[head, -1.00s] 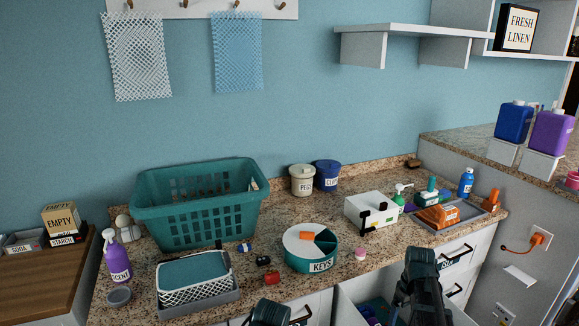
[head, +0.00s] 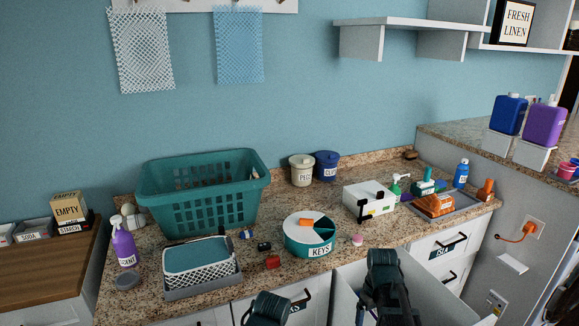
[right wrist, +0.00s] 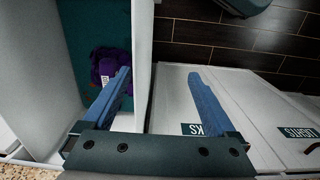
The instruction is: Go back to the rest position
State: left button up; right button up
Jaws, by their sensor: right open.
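My right gripper (right wrist: 160,88) is open and empty in the right wrist view. Its two blue fingers stand apart over the front wall of an open drawer (right wrist: 142,60). A purple item (right wrist: 105,65) lies in that drawer, beside the left finger and apart from it. In the head view my right arm (head: 385,285) rises at the bottom, in front of the open drawer. My left arm (head: 268,308) shows at the bottom edge, left of it. Its fingers cannot be made out.
The granite counter (head: 325,270) holds a teal laundry basket (head: 205,210), a round KEYS container (head: 308,250), a white box (head: 370,200) and a small basket (head: 203,285). Closed drawers (head: 440,255) lie right of the open one. Dark floor (right wrist: 240,50) shows beyond the drawer front.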

jog(key=s+a+r, duration=0.1)
jog(key=s+a, duration=1.2)
jog(key=a, duration=0.4)
jog(key=shift+s+m+h+p, duration=0.3)
jog(key=shift+s+h+p, duration=0.05)
jog(key=shift+h+p, duration=0.05)
